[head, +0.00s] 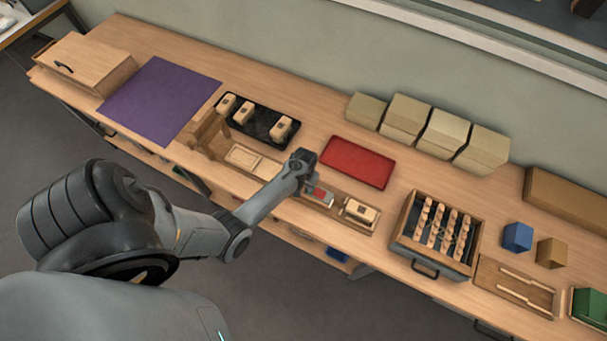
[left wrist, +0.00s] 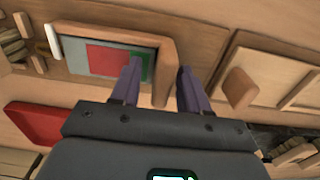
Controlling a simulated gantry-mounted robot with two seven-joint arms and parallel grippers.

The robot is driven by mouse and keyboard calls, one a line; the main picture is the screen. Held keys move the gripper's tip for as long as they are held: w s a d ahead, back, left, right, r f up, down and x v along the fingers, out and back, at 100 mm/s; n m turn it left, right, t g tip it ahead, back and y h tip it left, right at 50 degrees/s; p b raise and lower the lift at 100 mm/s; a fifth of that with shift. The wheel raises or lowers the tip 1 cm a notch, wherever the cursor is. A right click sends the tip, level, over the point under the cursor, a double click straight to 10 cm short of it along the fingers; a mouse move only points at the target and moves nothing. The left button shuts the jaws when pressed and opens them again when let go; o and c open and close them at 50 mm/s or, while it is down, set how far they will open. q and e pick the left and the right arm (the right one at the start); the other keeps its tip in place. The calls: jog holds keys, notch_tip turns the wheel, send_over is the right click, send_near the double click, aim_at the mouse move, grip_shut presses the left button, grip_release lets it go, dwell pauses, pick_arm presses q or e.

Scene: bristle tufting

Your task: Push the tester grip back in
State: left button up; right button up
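The tester (head: 318,196) is at the bench's front edge, with a coloured panel in a wooden surround. In the left wrist view its grey, red and green panel (left wrist: 105,62) shows clearly, with a white peg at one end. My left gripper (head: 303,178) is over the tester's end. In the left wrist view its two dark fingers (left wrist: 157,88) are apart, with a wooden end bar (left wrist: 163,72) seen between them. I cannot tell if they touch it. A wooden knob-like block (left wrist: 240,87) is just right of the fingers; which part is the grip is unclear. My right gripper is not visible.
A red mat (head: 358,162) lies behind the tester. A black tray (head: 262,119) with several wooden blocks is at the back left. A drawer-like box (head: 434,236) with rows of wooden pieces stands to the right. A purple mat (head: 160,100) lies clear at the left.

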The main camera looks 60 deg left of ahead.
pick_arm(q)
jog(key=shift+a+r, duration=0.1)
notch_tip(320, 180, up, 11)
jog(key=shift+f+p, duration=0.2)
jog(key=shift+p, duration=0.3)
dwell(0.3)
